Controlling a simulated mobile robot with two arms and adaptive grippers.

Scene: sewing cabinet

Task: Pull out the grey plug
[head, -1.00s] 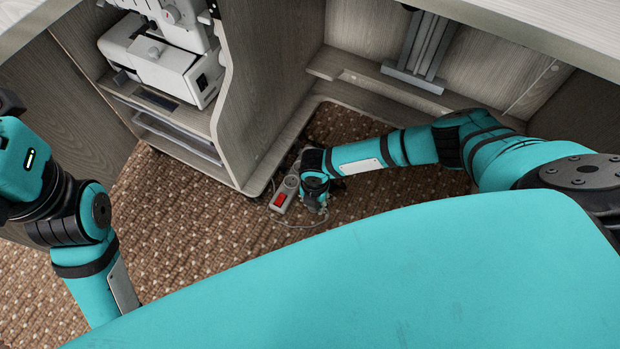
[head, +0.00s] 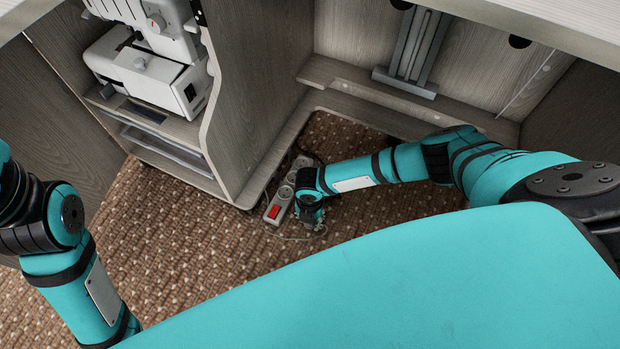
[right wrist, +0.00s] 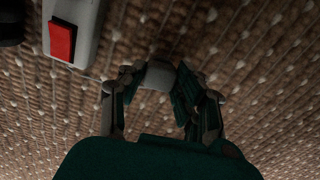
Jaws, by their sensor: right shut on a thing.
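The grey plug (right wrist: 158,76) is between the fingers of my right gripper (right wrist: 160,90), which is shut on it just above the carpet. In the right wrist view the plug is apart from the power strip (right wrist: 88,18), with carpet between them. In the head view the grey power strip (head: 284,194) with its red switch (head: 273,212) lies on the carpet, left of my right gripper (head: 313,224). The plug itself is hard to make out there. My left arm is at the left edge; its gripper is out of view.
A wooden cabinet wall (head: 245,110) rises left of the strip, with a white sewing machine (head: 145,75) on its shelf. A thin pale cord (head: 290,238) lies by the right gripper. Open carpet (head: 190,245) spreads at the left front.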

